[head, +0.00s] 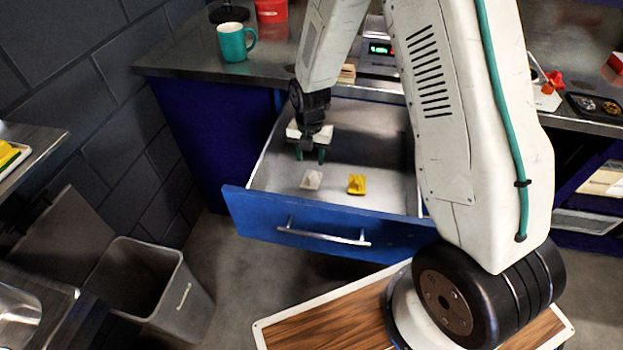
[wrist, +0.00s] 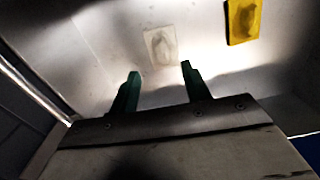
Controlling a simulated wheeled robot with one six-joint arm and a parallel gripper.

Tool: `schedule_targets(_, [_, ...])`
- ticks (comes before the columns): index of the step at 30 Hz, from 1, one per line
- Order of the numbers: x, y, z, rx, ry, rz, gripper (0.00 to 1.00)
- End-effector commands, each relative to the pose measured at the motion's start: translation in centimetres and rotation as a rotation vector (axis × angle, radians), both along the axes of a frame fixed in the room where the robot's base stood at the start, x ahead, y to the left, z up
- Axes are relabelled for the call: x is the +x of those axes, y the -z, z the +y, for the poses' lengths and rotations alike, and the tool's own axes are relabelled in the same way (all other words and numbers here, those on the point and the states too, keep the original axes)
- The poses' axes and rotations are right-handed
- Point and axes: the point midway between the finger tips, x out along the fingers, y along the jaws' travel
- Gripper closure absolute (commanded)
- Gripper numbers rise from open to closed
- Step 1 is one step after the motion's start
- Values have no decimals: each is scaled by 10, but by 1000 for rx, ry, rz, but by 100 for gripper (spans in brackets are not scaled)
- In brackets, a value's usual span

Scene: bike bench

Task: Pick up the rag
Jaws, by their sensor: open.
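Which is the rag I cannot tell for certain. My gripper (head: 311,158) is open and empty, pointing down inside the drawer, behind the pale piece. In the wrist view, the pale piece (wrist: 160,46) lies just beyond the gap between the green fingertips (wrist: 160,70). The yellow piece (wrist: 243,21) is farther off at the upper right.
The drawer's blue front (head: 335,238) and metal side walls surround the gripper. A worktop above holds a teal mug (head: 235,43), a red container (head: 271,10) and a device with a green display (head: 380,50). A grey bin (head: 150,285) stands on the floor at left.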

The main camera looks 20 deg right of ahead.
Motion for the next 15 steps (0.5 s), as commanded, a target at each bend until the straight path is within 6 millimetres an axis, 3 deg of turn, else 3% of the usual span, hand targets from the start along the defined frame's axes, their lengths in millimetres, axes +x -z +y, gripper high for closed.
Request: schedule_targets(15, [-4, 65, -3, 0, 3, 3, 53])
